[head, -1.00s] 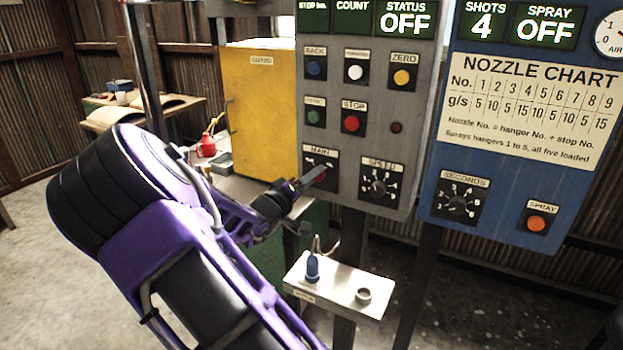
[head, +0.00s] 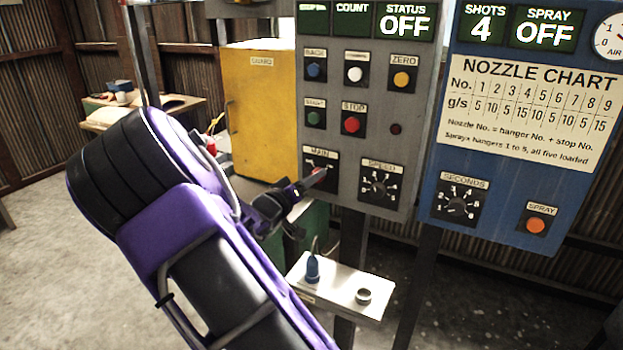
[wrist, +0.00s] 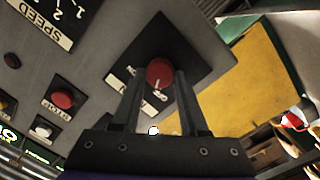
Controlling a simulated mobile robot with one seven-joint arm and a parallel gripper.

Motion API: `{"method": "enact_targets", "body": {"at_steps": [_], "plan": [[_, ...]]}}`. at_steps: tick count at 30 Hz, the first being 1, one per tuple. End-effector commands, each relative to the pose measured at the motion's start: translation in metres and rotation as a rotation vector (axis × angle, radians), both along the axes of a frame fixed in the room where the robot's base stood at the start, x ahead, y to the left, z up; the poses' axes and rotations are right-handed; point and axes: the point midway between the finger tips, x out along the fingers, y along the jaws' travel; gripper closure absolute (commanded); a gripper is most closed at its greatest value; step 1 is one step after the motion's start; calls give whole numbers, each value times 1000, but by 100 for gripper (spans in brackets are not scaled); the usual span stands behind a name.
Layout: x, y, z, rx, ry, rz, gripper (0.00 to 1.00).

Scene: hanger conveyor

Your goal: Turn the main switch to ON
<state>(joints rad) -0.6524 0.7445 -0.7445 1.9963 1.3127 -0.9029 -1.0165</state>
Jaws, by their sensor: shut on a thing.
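The main switch is a red knob (wrist: 160,74) on a black square plate. In the head view its black plate (head: 331,161) sits low on the grey panel, under the MAIN label, with only a little red showing at the fingertips. My gripper (wrist: 159,84) reaches it from the lower left of the head view, its two dark fingers on either side of the knob and shut on it. A pale pointer mark shows on the knob in the wrist view. The STATUS display (head: 405,20) reads OFF.
The SPEED dial (head: 379,186) is just right of the main switch; the STOP button (head: 352,124) is above. A yellow cabinet (head: 262,112) stands left of the panel.

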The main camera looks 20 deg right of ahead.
Motion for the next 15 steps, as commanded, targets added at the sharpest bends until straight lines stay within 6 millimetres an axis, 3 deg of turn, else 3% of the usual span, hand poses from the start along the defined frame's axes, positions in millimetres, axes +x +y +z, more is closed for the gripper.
{"method": "enact_targets", "body": {"at_steps": [15], "plan": [[-2, -2, -1, 305, -388, -2, 100]]}}
